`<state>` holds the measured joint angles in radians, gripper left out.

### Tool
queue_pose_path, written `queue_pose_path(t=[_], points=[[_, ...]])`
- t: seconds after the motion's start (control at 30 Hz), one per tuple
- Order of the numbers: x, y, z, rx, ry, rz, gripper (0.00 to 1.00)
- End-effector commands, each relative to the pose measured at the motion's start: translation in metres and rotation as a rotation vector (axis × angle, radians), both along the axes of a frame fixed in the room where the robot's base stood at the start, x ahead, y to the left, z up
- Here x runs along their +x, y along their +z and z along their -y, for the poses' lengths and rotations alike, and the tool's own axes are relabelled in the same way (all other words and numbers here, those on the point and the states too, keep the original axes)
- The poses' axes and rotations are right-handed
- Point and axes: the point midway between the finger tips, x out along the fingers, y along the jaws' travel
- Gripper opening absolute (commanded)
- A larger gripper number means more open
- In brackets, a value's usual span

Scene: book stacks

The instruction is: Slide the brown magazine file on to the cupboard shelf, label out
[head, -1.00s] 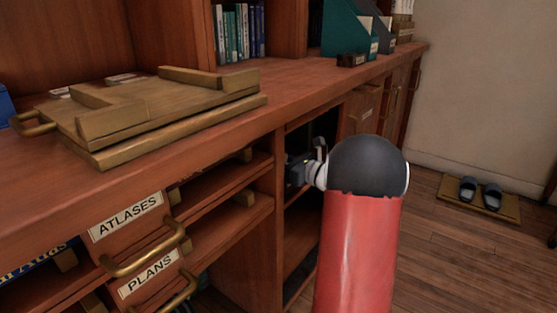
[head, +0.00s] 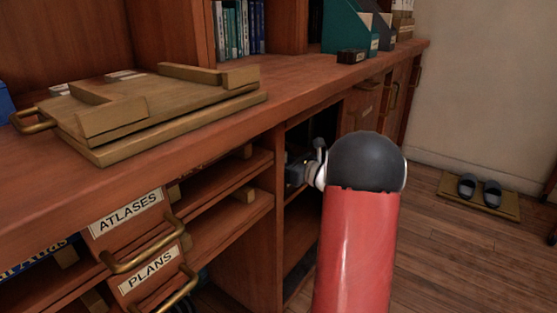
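My gripper (head: 296,172) is at the open cupboard (head: 302,238) under the counter, partly inside the opening. Its fingers are lost in the dark interior and behind the cupboard's upright, so I cannot tell whether it is open, shut or holding anything. My red arm link with its dark rounded joint hides the right side of the opening. A lower shelf shows inside the cupboard. I cannot make out a brown magazine file or its label in the cupboard. A small brownish labelled item (head: 404,24) stands at the counter's far end; I cannot tell what it is.
A teal magazine file (head: 343,30) and a grey one (head: 381,36) stand on the counter (head: 300,84), with a small dark block (head: 351,56) in front. A wooden stand (head: 150,105) lies nearer. Drawers labelled ATLASES (head: 127,213) and PLANS (head: 149,272) are below. Slippers (head: 478,190) sit on a floor mat.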

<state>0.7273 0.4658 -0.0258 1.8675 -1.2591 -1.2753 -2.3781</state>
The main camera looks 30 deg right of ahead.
Motion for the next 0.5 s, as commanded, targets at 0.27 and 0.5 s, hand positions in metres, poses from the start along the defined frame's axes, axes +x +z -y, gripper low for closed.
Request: queue_pose_path(t=[0.27, 0.5], points=[[0.0002, -0.0004, -0.0002, -0.001, 0.001, 0.006, 0.0], [0.0002, -0.0029, -0.0002, -0.001, 0.001, 0.006, 0.0]])
